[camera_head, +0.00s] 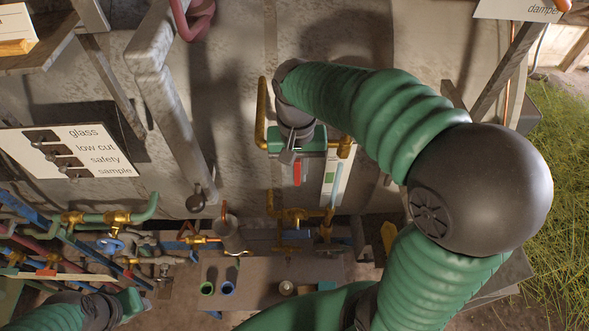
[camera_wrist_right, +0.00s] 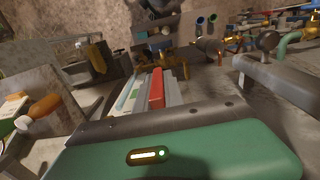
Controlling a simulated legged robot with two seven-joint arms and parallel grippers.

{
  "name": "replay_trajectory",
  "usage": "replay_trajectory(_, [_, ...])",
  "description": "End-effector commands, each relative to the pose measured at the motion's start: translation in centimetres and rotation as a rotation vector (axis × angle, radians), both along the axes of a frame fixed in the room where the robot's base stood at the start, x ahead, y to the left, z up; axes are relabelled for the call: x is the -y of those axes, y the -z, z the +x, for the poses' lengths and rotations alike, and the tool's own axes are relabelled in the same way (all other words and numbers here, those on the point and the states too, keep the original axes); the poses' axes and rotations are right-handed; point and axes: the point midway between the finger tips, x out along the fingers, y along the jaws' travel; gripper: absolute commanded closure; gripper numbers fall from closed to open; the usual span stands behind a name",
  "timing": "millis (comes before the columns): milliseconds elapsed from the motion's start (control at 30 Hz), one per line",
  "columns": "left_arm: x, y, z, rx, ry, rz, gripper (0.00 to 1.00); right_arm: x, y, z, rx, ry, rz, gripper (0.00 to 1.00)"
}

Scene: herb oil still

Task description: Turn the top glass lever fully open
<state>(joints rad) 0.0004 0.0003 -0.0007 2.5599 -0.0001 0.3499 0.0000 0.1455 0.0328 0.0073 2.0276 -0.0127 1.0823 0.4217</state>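My right gripper (camera_head: 299,158) hangs in front of the upper part of the sight glass, a pale tube (camera_head: 331,189) beside a white and green scale strip (camera_head: 343,180). A short red bar (camera_head: 298,173), which looks like the top glass lever, points down below the gripper's green palm. In the right wrist view the red bar (camera_wrist_right: 156,88) stands just beyond the palm edge, with grey strips close beside it. The palm hides its upper end. I cannot tell whether the fingers touch or grip it. My left gripper (camera_head: 130,301) is low at the left, its fingers unclear.
Brass fittings (camera_head: 294,215) and a bench (camera_head: 270,267) with green and blue cups lie below. Brass pipe (camera_head: 262,115) runs close left of my right gripper. Coloured pipes crowd the lower left.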

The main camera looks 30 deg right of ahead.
Motion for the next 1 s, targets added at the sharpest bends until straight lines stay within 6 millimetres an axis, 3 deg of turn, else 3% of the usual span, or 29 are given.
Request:
replay_trajectory(467, [0.0, -0.5, 0.0, 0.0, 0.001, 0.0, 0.64, -0.6, -0.2, 0.0, -0.021, -0.007, -0.026, 1.0])
replay_trajectory(1000, [0.0, -2.5, 0.0, 0.0, 0.001, 0.0, 0.64, -0.4, -0.3, 0.0, -0.238, -0.012, -0.381, 1.0])
